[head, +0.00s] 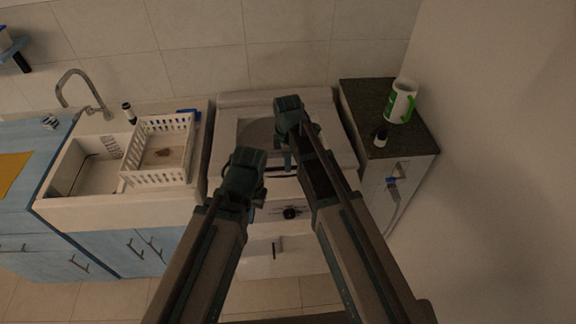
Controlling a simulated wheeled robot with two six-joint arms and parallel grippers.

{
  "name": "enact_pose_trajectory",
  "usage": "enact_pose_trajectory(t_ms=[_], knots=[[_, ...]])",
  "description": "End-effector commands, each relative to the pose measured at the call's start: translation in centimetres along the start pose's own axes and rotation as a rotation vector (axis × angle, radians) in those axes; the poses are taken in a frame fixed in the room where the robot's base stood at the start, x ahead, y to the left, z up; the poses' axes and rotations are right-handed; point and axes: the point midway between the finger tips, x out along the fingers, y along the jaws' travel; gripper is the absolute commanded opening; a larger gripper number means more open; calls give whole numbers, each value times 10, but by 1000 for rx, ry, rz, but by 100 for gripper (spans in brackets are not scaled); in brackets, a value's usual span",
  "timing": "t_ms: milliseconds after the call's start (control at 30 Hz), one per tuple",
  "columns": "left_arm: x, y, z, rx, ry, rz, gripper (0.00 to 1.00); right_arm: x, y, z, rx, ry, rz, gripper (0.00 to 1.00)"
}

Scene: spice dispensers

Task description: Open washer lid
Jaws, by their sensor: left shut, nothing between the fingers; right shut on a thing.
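The white washer (226,160) stands in the middle of the head view, with a dark round knob on its front. Its lid (252,133) is on the top, partly hidden behind my arms, so I cannot tell how far it is raised. My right gripper (286,160) is over the top of the washer, shut at what looks like the lid's front edge; its grip is partly hidden. My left gripper (259,196) is shut and empty near the washer's front left edge.
A white dish rack (157,180) stands by the sink (95,178) on the left, under a faucet (86,92). On the right, a dark-topped counter (365,95) holds a white and green pitcher (399,105) and a small dark bottle (381,137). A wall closes the right side.

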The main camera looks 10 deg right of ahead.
Motion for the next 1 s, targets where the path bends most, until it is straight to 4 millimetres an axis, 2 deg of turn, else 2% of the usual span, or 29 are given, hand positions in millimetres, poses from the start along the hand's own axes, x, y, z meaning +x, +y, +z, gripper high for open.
enact_pose_trajectory(t_ms=[33, 267, 500, 700, 1000], knots=[[-25, -2, 2, -2, 0, 0, 0, -25, 12, -1, 1, 0, -19, 0], [-77, -7, 5, -8, -1, 2, 0, -77, 33, 0, 0, 1, -80, 0], [-126, -12, 8, -10, -2, 3, 0, -125, 64, -1, 0, 1, -78, 0], [-157, -14, 10, -15, -4, 3, 0, -156, 89, -1, 1, 1, -76, 0], [-183, -16, 12, -32, -5, 5, 0, -182, 115, 0, 2, 0, -76, 0]])
